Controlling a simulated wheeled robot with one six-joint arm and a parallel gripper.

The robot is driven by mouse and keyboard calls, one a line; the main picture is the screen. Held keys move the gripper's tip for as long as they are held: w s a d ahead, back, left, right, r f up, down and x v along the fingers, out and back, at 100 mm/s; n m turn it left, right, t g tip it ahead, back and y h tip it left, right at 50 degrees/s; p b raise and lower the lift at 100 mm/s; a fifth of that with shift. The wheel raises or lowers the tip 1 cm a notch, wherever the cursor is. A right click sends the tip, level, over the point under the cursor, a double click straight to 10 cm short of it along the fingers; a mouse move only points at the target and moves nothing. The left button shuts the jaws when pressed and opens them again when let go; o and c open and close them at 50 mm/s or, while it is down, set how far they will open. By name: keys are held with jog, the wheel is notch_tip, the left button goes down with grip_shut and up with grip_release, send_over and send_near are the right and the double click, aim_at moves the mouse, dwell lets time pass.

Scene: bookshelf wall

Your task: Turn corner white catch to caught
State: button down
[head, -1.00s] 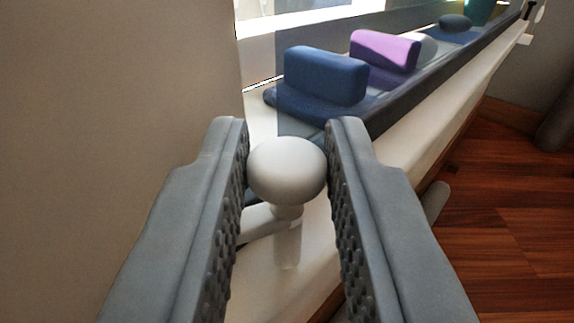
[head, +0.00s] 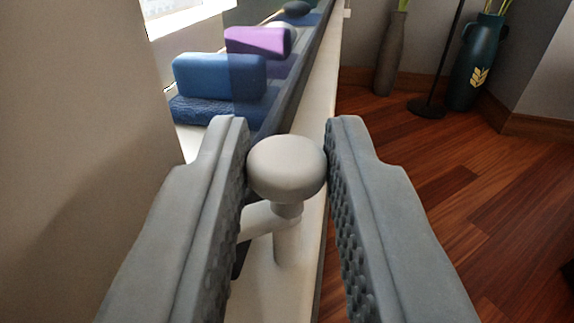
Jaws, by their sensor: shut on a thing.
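The white catch (head: 287,170) has a round knob on a short stem, with a pale arm reaching left below it. It sits at the near corner end of a white ledge (head: 312,150). My gripper (head: 287,165) is shut on the knob, with one grey ridged finger on each side. The lower part of the catch shows between the fingers. The fingers hide parts of the ledge around it.
A beige wall (head: 75,130) stands close on the left. Blue (head: 220,77) and purple (head: 258,41) cushions lie beyond the catch by a bright window. Wooden floor (head: 440,190) is open on the right, with a brown vase (head: 391,55) and a teal vase (head: 476,65) farther back.

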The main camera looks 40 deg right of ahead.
jog(key=shift+m+g+h, duration=0.4)
jog(key=shift+h, duration=0.1)
jog(key=c, duration=1.3)
grip_release()
jog(key=shift+a, duration=0.1)
jog(key=v, duration=1.7)
jog(key=shift+a, duration=0.15)
